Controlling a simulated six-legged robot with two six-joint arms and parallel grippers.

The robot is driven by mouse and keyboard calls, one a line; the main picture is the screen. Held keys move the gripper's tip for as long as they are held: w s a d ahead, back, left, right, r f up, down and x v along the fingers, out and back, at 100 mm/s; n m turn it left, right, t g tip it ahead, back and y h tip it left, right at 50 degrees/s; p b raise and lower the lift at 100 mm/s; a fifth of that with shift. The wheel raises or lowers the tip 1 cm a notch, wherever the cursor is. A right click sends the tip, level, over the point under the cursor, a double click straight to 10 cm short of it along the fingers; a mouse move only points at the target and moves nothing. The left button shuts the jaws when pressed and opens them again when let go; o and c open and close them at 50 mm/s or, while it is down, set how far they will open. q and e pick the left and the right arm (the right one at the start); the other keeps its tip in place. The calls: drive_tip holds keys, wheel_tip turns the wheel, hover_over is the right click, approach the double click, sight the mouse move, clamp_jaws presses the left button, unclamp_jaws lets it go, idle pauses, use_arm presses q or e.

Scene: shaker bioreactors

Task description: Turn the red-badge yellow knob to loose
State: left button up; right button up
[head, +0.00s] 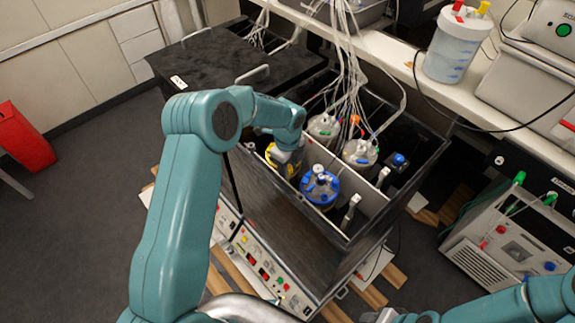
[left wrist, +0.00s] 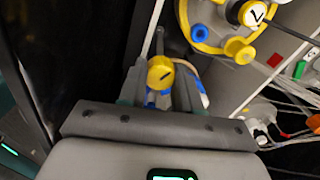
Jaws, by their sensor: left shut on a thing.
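In the left wrist view, the yellow knob (left wrist: 160,72), with a short dark line on its top, is between the fingers of my left gripper (left wrist: 158,88). The fingers are shut on it from both sides. In the head view the yellow lid (head: 279,163) is partly hidden behind my left gripper (head: 288,163), and the knob cannot be made out. Only a bit of my right gripper (head: 385,317) shows at the bottom edge; its fingers are unclear.
A blue-lidded vessel (head: 320,187) stands close to the right of my left gripper. More vessels with hoses (head: 360,153) stand behind it in the dark shaker box (head: 345,240).

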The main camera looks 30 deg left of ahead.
use_arm(q)
drive_tip(key=n+b, duration=0.2)
drive_tip(key=shift+f+n, duration=0.1)
drive_tip(key=shift+n, duration=0.2)
drive_tip(key=n+b, duration=0.2)
drive_tip(key=shift+n, duration=0.4)
drive_tip(key=n+b, duration=0.1)
drive_tip(key=n, duration=0.2)
drive_tip(key=shift+n+b, duration=0.3)
drive_tip(key=shift+b, duration=0.05)
drive_tip(key=n+b, duration=0.1)
drive_tip(key=n, duration=0.2)
drive_tip(key=shift+n, duration=0.3)
drive_tip(key=n+b, duration=0.2)
drive_tip(key=n, duration=0.3)
drive_tip(key=shift+w+n, duration=0.1)
drive_tip(key=shift+n, duration=0.2)
drive_tip(key=n, duration=0.1)
drive_tip(key=n+b, duration=0.1)
drive_tip(key=n, duration=0.3)
drive_tip(key=shift+r, duration=0.25)
drive_tip(key=shift+n, duration=0.4)
